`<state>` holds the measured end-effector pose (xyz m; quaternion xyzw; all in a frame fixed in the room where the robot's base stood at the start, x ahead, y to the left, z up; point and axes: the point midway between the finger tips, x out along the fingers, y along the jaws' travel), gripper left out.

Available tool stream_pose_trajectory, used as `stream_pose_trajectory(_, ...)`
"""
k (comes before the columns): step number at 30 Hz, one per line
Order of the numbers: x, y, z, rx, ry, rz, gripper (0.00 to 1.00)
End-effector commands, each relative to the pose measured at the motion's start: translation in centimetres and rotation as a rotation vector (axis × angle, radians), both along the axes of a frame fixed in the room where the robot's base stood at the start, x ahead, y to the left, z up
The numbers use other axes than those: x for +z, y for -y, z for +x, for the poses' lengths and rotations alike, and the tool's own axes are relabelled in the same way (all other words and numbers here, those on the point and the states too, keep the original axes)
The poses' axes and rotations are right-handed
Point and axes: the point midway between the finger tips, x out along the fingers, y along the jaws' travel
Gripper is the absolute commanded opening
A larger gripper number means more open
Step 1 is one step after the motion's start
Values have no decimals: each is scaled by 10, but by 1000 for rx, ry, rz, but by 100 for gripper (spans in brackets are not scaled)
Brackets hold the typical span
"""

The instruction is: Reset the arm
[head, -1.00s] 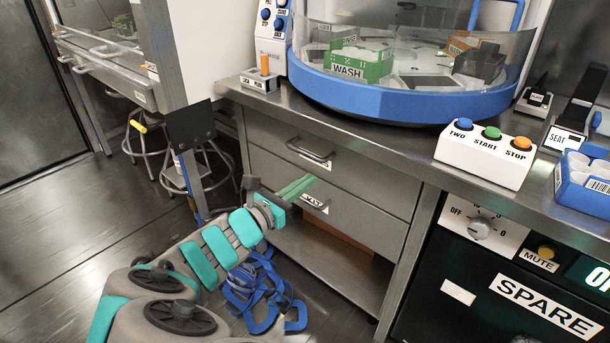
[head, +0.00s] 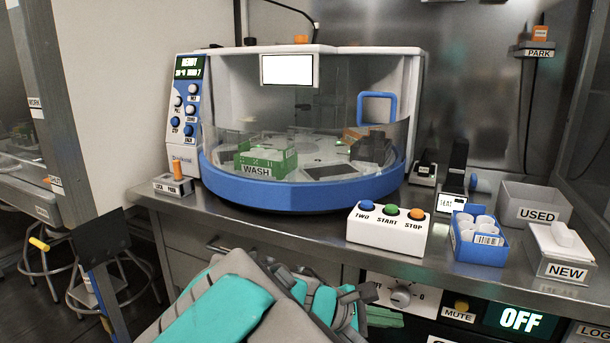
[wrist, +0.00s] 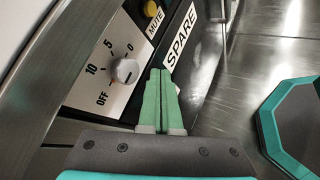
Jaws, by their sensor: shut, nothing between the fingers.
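My arm (head: 240,295) is bent across the bottom middle of the head view, in front of the bench. The green fingers of my gripper (head: 385,318) show in part beyond the arm, low before the black panel; the rest is hidden. In the wrist view my gripper (wrist: 160,76) is shut, its two green fingers side by side with nothing between them. The fingers overlap the panel front near its dial (wrist: 126,71) and the SPARE label (wrist: 181,38). I cannot tell how far the fingertips are from it.
Stools (head: 45,262) stand at left.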

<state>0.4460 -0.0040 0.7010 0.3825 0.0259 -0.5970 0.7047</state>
Motion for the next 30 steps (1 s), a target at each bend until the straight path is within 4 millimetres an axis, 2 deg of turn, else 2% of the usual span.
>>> stream_pose_trajectory(1,-5,23,-21,-108,23,87,0)
stream_pose_trajectory(3,-14,43,-50,-251,53,200,0)
stream_pose_trajectory(6,-28,60,-94,-450,93,353,0)
stream_pose_trajectory(10,-43,62,-145,-690,142,542,0)
stream_pose_trajectory(15,-56,40,-202,-966,190,760,0)
stream_pose_trajectory(21,-61,9,-240,-1168,212,923,0)
stream_pose_trajectory(24,-61,-1,-248,-1213,214,962,0)
stream_pose_trajectory(30,-60,-5,-251,-1234,217,977,0)
